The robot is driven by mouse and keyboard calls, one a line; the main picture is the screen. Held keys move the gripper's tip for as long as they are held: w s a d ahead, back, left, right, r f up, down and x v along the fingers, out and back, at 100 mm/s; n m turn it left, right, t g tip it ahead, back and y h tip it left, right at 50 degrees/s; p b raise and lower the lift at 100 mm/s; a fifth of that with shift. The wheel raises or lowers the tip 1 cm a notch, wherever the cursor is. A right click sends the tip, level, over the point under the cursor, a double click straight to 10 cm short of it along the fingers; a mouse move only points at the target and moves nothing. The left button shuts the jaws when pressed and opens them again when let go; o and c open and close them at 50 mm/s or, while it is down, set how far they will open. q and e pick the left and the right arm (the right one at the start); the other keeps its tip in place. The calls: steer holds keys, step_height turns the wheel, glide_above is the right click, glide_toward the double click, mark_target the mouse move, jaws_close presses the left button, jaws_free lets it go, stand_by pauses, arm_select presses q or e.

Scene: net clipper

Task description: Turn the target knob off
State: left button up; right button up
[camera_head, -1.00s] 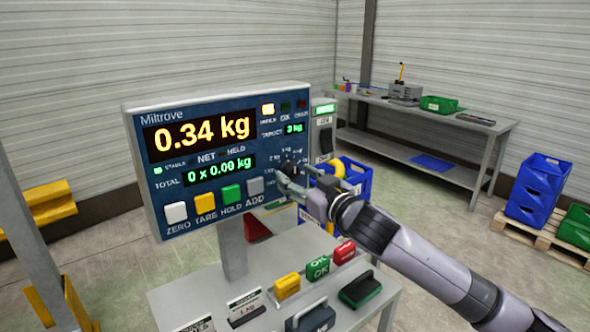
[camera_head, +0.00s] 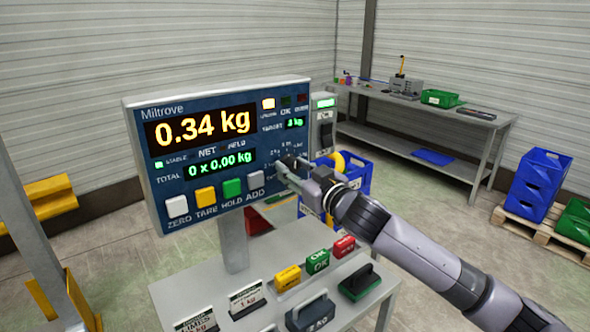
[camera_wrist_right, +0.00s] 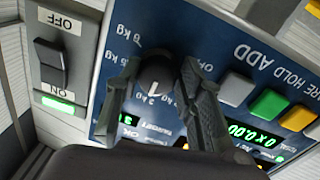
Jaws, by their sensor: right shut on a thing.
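The target knob (camera_wrist_right: 155,83) is a dark round knob with a white pointer line, on the blue face of the scale panel (camera_head: 190,107). Small kg labels stand around it. My right gripper (camera_wrist_right: 157,84) is shut on the knob, with one finger on either side of it. In the head view the gripper (camera_head: 289,170) covers most of the knob, at the panel's lower right. The green target readout (camera_head: 294,123) above it is too small to read surely. The main display reads 0.34 kg. My left gripper is not in view.
A switch box with an ON/OFF rocker (camera_wrist_right: 50,65) stands right beside the panel. ZERO, TARE, HOLD and ADD buttons (camera_head: 231,189) line the panel's lower edge. Weights and coloured blocks (camera_head: 318,260) lie on the table below. A workbench (camera_head: 430,110) stands behind.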

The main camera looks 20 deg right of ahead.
steer(key=shift+d, duration=0.1)
steer(key=shift+c, duration=1.1)
